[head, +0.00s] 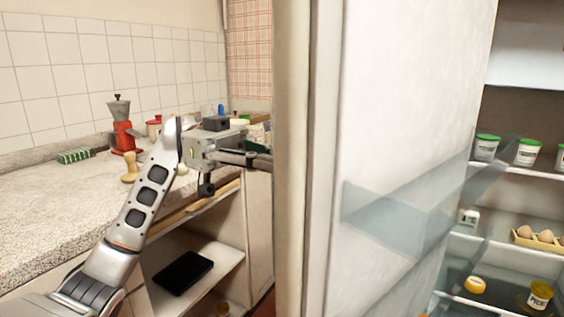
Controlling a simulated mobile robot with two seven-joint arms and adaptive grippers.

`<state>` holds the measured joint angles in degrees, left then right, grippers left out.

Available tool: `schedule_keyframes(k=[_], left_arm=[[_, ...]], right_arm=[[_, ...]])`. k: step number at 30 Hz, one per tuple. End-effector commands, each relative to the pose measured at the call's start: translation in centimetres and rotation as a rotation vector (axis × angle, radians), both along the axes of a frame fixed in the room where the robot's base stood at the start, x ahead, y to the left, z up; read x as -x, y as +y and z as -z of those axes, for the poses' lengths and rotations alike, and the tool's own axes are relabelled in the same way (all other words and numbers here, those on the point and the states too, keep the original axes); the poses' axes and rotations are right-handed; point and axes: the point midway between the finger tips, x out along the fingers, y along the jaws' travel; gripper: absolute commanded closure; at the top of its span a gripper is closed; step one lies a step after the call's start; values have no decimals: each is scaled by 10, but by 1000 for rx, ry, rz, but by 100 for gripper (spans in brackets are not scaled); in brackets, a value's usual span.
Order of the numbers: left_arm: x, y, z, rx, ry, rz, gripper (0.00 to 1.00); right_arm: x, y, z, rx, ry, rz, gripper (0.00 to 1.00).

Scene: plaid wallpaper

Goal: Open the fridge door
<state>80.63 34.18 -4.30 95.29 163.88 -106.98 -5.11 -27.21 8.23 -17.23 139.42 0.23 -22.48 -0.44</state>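The fridge door (395,110) stands open in the head view, with its white inner face and clear door shelves turned to the right. Its beige edge (291,150) runs from top to bottom near the middle of the picture. The open fridge interior (520,195) shows at the right. My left gripper (255,155) is on the outer side of the door, close to its edge. The door edge hides its fingertips, so I cannot tell whether they touch the door or are open. No handle is visible. My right gripper is not in view.
A granite counter (60,205) runs along the left, with a red grinder (124,136) and small jars at the back. Below it is a shelf with a black tray (183,272). Fridge shelves hold green-lidded tubs (527,152) and eggs (545,236).

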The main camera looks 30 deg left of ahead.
Motion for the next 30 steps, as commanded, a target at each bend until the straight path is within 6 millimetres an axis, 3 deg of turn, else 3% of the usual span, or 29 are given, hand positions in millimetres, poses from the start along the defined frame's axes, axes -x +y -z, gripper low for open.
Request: schedule_keyframes(k=[3, 4, 6, 19, 30], left_arm=[[1, 0, 2, -6, -3, 3, 100], [1, 0, 3, -6, -3, 3, 86], [1, 0, 2, -5, -3, 2, 72], [0, 0, -7, -1, -4, 1, 72], [1, 0, -70, -2, -6, 0, 72]], right_arm=[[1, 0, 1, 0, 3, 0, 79], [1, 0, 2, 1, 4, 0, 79], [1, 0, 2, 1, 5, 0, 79], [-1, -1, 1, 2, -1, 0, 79], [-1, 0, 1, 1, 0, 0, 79]])
